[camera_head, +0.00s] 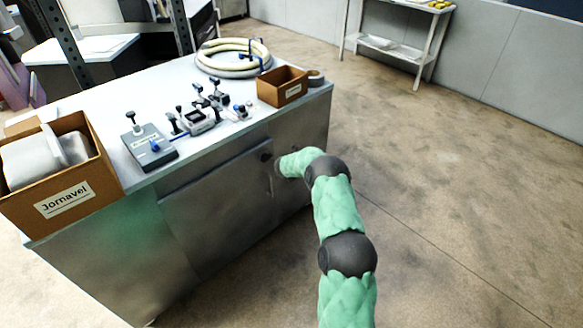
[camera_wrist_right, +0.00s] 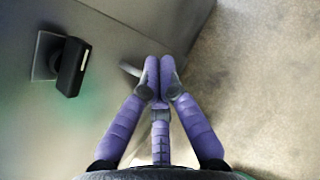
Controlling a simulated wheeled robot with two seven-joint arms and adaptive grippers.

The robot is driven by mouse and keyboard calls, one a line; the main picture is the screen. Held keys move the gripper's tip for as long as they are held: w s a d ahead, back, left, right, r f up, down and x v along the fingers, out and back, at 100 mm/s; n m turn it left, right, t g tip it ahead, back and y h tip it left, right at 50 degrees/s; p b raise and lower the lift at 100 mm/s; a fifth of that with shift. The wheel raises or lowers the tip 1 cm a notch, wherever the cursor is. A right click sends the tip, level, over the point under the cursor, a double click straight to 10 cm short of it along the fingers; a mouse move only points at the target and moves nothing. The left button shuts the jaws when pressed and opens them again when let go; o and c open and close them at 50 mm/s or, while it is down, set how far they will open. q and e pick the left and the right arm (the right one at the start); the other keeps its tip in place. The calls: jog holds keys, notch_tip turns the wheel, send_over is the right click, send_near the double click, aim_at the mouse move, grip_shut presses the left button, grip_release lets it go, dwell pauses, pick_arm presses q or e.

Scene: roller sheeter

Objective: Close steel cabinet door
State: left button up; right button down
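The steel cabinet (camera_head: 120,245) has a grey door (camera_head: 215,220) in its front. The door lies flat or nearly flat with the front; I cannot tell whether a gap is left. A black knob or lock (camera_head: 266,156) is near the door's upper right corner, and a black fitting (camera_wrist_right: 72,66) shows in the right wrist view. My right arm reaches the cabinet front, its hand mostly hidden by the arm in the head view. In the right wrist view my right gripper (camera_wrist_right: 159,76) has its purple fingertips together beside a small grey handle end (camera_wrist_right: 130,70). My left gripper is not seen.
The cabinet top holds a brown box (camera_head: 62,180) with a label, a grey control box (camera_head: 148,145), small clamps (camera_head: 200,115), a coiled hose (camera_head: 233,58) and a small brown box (camera_head: 282,86). A white shelf (camera_head: 395,45) stands at the back. The floor at right is clear.

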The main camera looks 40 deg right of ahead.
jog(key=s+r, duration=0.4)
jog(key=shift+s+p, duration=0.3)
jog(key=shift+s, duration=0.05)
jog(key=shift+r, duration=0.1)
jog(key=s+a+f+m+g+y, duration=0.1)
jog(key=s+a+f+m+y, duration=0.3)
jog(key=a, duration=0.7)
jog(key=s+a+f+m+g+y, duration=0.1)
jog(key=s+a+f+m, duration=0.3)
jog(key=a, duration=0.6)
jog(key=s+a+f+m+g+y, duration=0.1)
jog(key=s+a+f+m+y, duration=0.15)
jog(key=a+f+m, duration=0.6)
jog(key=s+a+r+m+g+y, duration=0.1)
jog(key=s+a+m+g, duration=0.2)
jog(key=s+a+m, duration=1.1)
jog(key=s+a, duration=0.6)
jog(key=s, duration=0.4)
jog(key=shift+a+g+y, duration=0.3)
jog(key=shift+y, duration=0.05)
jog(key=shift+m, duration=0.25)
